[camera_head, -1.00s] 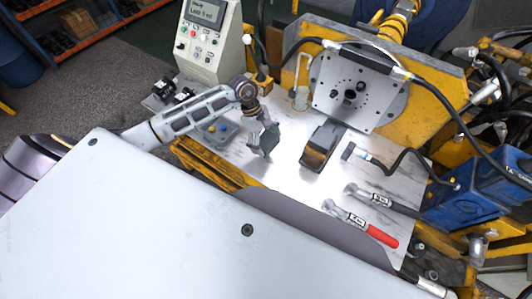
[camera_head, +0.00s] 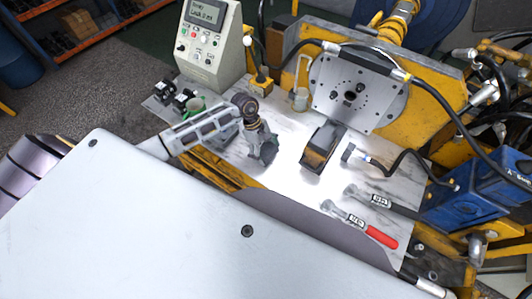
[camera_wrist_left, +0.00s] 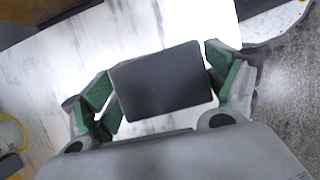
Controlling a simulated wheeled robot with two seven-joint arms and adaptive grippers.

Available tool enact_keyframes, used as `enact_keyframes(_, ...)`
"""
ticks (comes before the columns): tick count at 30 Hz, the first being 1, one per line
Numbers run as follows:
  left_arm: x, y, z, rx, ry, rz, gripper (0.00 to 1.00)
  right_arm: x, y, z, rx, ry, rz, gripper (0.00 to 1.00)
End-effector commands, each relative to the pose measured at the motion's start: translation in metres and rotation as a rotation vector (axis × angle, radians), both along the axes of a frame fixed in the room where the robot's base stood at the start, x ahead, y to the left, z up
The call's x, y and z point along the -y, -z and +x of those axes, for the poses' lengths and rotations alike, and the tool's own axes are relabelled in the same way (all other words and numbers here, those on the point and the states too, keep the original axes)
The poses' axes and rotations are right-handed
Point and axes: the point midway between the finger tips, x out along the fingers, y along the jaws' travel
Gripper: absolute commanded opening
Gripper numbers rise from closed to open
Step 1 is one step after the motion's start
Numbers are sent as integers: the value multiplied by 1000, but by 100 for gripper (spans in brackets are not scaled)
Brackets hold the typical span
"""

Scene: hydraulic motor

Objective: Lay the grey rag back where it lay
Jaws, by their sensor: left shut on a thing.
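The grey rag (camera_wrist_left: 162,84) shows in the left wrist view as a dark grey, flat, rectangular piece between the green finger pads. My left gripper (camera_wrist_left: 165,92) is shut on it. In the head view my left gripper (camera_head: 263,153) points down, low over the left middle of the pale worktop (camera_head: 285,175). The rag is hard to tell from the dark fingers there. I cannot tell whether it touches the worktop. My right gripper is not in view.
A dark block with yellow sides (camera_head: 322,148) stands right of my left gripper. Worktop between gripper and block is bare.

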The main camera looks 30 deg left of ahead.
Motion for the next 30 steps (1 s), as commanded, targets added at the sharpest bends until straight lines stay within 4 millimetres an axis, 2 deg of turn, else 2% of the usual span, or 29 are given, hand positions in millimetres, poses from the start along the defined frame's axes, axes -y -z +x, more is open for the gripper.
enact_keyframes(6, 0, 15, 0, 1, 0, -1, 65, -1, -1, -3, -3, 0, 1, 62)
enact_keyframes(21, 0, 18, 0, 0, 1, 0, 65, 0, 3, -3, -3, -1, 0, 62)
enact_keyframes(22, 0, 18, 0, 0, 1, 0, 89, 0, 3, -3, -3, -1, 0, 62)
enact_keyframes(24, 0, 18, 0, 0, 1, 0, 98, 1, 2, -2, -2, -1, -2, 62)
enact_keyframes(30, 0, 18, 0, 0, 1, 0, 100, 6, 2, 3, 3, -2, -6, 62)
